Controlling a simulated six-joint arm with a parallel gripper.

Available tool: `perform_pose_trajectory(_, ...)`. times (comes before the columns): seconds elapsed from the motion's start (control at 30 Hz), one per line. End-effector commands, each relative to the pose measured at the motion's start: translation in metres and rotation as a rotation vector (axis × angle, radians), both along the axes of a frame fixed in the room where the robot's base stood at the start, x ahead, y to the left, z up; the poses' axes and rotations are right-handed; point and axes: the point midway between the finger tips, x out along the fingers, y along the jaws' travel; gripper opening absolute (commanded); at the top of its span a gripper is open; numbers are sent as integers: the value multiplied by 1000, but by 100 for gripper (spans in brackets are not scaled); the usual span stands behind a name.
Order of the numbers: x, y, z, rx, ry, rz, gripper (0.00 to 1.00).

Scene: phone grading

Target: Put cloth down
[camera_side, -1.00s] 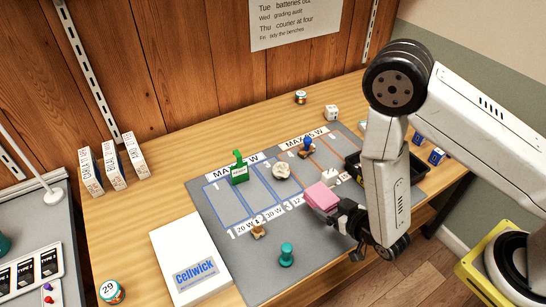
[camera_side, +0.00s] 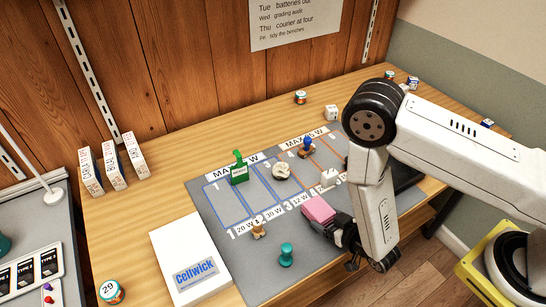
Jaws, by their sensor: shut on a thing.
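The pink cloth (camera_side: 318,209) is a small folded block at the front right part of the grey mat (camera_side: 212,209). My gripper (camera_side: 333,224) is shut on the cloth from its right side, low over the mat. The cloth's underside is hidden, so I cannot tell whether it touches the mat. The gripper's fingers are mostly dark and partly covered by the cloth.
A teal piece (camera_side: 286,255) and a tan piece (camera_side: 258,229) stand left of the cloth. A Cellwick box (camera_side: 190,258) lies left.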

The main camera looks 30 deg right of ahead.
Motion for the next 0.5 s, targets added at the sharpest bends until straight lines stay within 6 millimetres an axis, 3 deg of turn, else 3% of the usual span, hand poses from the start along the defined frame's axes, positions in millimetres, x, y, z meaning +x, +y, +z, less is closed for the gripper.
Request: perform_pose_trajectory(0.5,0,0,-10,0,0,0,29)
